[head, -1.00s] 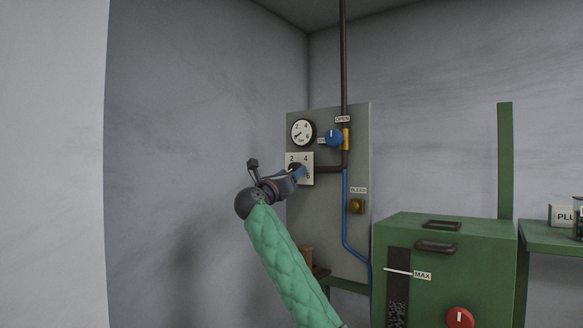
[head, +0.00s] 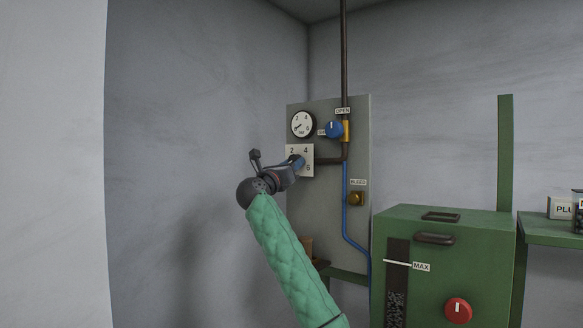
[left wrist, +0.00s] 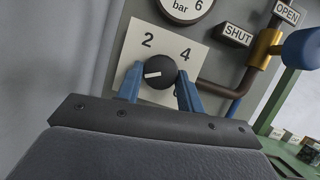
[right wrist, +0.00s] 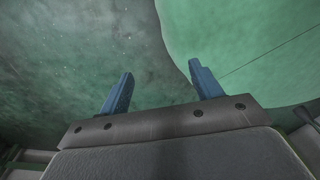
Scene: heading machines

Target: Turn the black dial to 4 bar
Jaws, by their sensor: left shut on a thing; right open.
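The black dial (left wrist: 160,72) sits on a white plate (left wrist: 131,55) marked 2 and 4 in the left wrist view. Its white mark points left, below the 2 and away from the 4. My left gripper (left wrist: 158,80) is shut on the dial, one blue finger on each side. In the head view the plate (head: 307,153) also shows a 6, and my left gripper (head: 296,162) hides most of the dial. The round gauge (head: 302,124) above has its needle toward the lower left. My right gripper (right wrist: 161,76) is open and empty, seen only in the right wrist view.
A blue valve handle (head: 334,130) sits right of the gauge, near OPEN and SHUT labels. A brass bleed knob (head: 356,199) is lower on the grey panel (head: 330,225). A green machine (head: 440,265) with a red knob (head: 458,310) stands right.

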